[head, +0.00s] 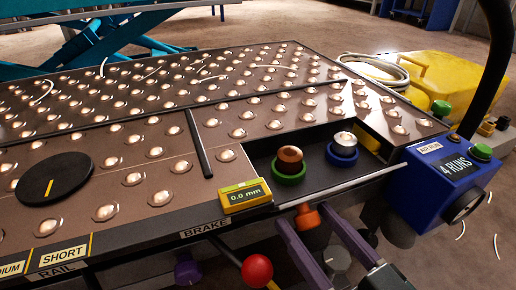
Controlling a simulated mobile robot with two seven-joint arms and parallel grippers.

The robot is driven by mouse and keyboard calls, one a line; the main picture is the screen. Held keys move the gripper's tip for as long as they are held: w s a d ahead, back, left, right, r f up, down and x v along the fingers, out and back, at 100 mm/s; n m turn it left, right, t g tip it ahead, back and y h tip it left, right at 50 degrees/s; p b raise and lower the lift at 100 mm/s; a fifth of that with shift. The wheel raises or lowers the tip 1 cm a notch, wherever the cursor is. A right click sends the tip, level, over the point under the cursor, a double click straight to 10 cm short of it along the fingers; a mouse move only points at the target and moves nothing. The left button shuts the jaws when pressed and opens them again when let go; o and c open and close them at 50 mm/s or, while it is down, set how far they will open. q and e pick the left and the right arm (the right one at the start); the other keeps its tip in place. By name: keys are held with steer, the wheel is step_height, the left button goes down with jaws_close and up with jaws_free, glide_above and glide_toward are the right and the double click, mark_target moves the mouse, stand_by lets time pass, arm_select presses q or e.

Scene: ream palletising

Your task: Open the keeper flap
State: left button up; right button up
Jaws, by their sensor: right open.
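An orange tab (306,217) sits at the table's front edge, just below a pale strip (340,186) along the front of a dark recess. No part is labelled as the keeper flap, and I cannot tell for certain which part it is. My right gripper (300,214) has two purple fingers, spread apart. Their tips are on either side of the orange tab in the picture; whether they touch it is unclear. My left gripper is not in view.
The recess holds a brown-topped piece in a green ring (289,177) and a silver-topped piece in a blue ring (343,156). A red ball knob (257,270) is left of my fingers. A blue box (440,190) stands at right. The ball-studded table (110,132) is clear of reams.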

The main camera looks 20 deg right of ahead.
jaws_close()
stand_by(0.5)
steer(key=f+t+b, duration=0.1)
steer(key=t+b, duration=0.1)
steer(key=b, duration=0.1)
steer(key=f+t+b, duration=0.1)
steer(key=t+b, duration=0.1)
steer(key=b, duration=0.2)
steer(key=f+t+y+b, duration=0.1)
steer(key=t+b, duration=0.1)
steer(key=b, duration=0.2)
steer(key=shift+w+n, duration=0.2)
steer(key=shift+n, duration=0.2)
steer(key=shift+w+f+t+y, duration=0.1)
steer(key=shift+f+t+y, duration=0.1)
steer(key=shift+t+y, duration=0.25)
steer(key=shift+t, duration=0.25)
